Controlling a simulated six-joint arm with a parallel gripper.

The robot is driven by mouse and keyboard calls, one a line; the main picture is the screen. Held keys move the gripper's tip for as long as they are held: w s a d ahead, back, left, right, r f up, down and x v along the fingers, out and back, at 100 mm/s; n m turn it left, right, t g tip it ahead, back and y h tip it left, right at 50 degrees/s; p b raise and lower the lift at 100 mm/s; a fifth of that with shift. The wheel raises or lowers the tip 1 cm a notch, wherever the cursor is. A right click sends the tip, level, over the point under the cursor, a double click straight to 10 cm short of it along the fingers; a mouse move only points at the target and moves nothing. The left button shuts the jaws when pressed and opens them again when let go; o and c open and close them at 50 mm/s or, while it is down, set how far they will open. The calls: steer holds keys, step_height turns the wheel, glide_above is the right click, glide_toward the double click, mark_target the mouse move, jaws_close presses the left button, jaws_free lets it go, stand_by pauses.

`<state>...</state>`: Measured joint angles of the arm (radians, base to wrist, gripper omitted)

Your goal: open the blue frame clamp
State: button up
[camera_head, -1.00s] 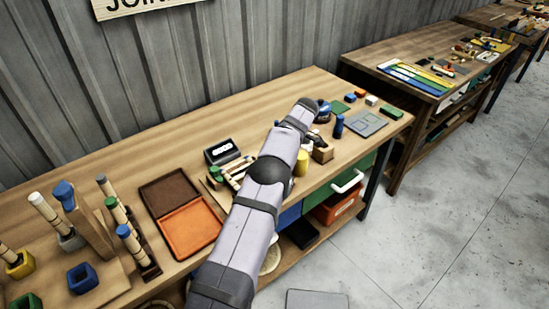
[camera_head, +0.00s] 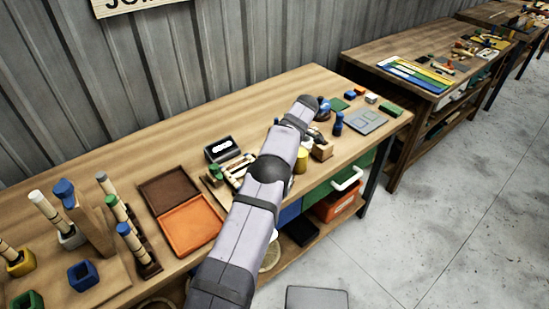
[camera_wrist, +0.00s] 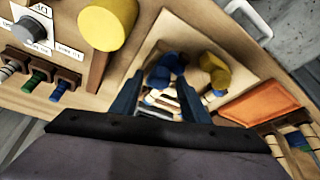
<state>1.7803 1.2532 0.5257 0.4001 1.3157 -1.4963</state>
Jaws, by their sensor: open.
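In the wrist view, my gripper (camera_wrist: 160,88) is open, its two dark blue fingers apart and pointing at a tray-like wooden frame (camera_wrist: 213,48). A blue knobbed piece, which looks like the blue frame clamp (camera_wrist: 166,68), shows just beyond the fingertips, roughly between them. I cannot tell whether a finger touches it. A yellow clamp (camera_wrist: 213,70) is to its right. Pale sticks (camera_wrist: 165,101) lie in the frame between the fingers. In the head view, my arm hides the gripper and the blue clamp; part of the frame (camera_head: 236,170) shows left of the arm.
An orange tray (camera_wrist: 259,103) lies at the right. In the head view, a dark box (camera_head: 221,149) stands behind the frame.

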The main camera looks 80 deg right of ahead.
steer(key=v, duration=0.7)
steer(key=shift+b, duration=0.45)
